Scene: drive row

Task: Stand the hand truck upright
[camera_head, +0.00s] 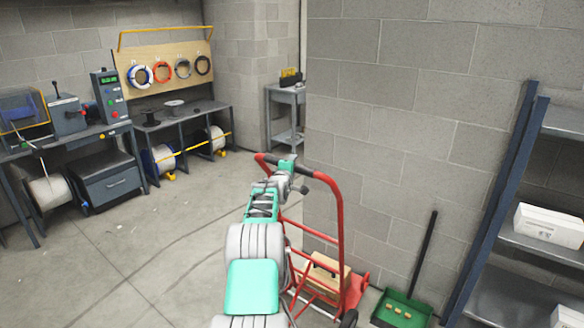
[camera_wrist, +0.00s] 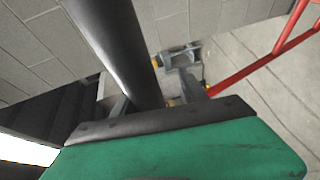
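The red hand truck (camera_head: 341,225) stands by the grey block wall, its black-gripped handle at the top. A wheel (camera_head: 348,319) shows at the lower right. It looks tilted, but how far is hard to tell. A tan box (camera_head: 322,278) sits low at its frame. My gripper (camera_head: 291,172) is at the middle of the handle. In the wrist view the dark handle bar (camera_wrist: 115,45) runs down between my fingers (camera_wrist: 152,100), and a red tube (camera_wrist: 265,67) slants at the right. Whether the fingers press on the bar is unclear.
A green dustpan (camera_head: 402,310) with a black handle leans at the wall, right of the truck. A blue-posted shelf (camera_head: 500,190) stands at the far right. Workbenches (camera_head: 180,118) line the left and back. The floor (camera_head: 150,245) on the left is clear.

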